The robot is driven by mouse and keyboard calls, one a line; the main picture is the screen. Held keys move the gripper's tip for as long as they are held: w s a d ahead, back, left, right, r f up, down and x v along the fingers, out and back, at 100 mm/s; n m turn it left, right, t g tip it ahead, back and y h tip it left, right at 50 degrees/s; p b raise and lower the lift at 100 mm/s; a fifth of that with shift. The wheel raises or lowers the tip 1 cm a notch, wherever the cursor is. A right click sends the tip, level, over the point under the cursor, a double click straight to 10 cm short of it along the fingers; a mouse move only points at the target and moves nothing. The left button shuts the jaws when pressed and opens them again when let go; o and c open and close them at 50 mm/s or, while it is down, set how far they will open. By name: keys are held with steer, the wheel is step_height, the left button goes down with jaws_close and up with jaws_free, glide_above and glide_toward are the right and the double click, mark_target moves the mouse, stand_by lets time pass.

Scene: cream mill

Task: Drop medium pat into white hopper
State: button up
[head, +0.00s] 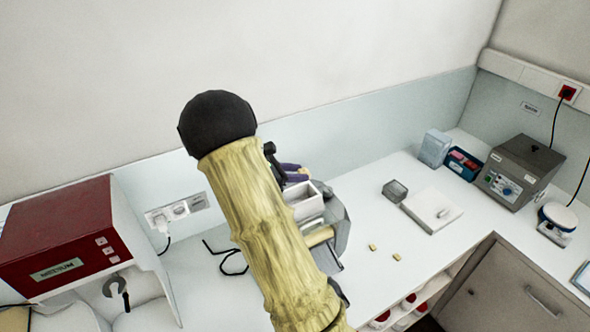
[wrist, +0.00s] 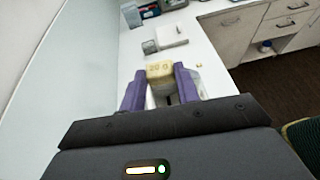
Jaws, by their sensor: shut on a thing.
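My gripper (wrist: 160,86) has purple fingers and is shut on a pale yellow pat (wrist: 160,71), which bears a mark that looks like "20 G". I take this for the medium pat. In the head view my gripper (head: 293,171) is partly hidden behind my arm, and the held pat cannot be made out. The white hopper (head: 305,204) is an open box on top of a grey machine with a yellowish roller. The gripper is by the hopper's far left rim and looks higher than it. In the wrist view a white edge shows below the fingers.
Two small yellow pats (head: 372,247) (head: 397,257) lie on the white bench right of the machine. Behind them are a white plate (head: 432,211) and a small grey box (head: 395,190). A grey device (head: 519,172) stands at right, a red-fronted machine (head: 70,240) at left.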

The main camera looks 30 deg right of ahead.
steer(key=shift+f+b, duration=0.35)
steer(key=shift+f, duration=0.55)
steer(key=o, duration=1)
steer(key=shift+o, duration=0.2)
steer(key=b+v, duration=0.6)
steer(key=v, duration=1.1)
steer(key=shift+a, duration=0.2)
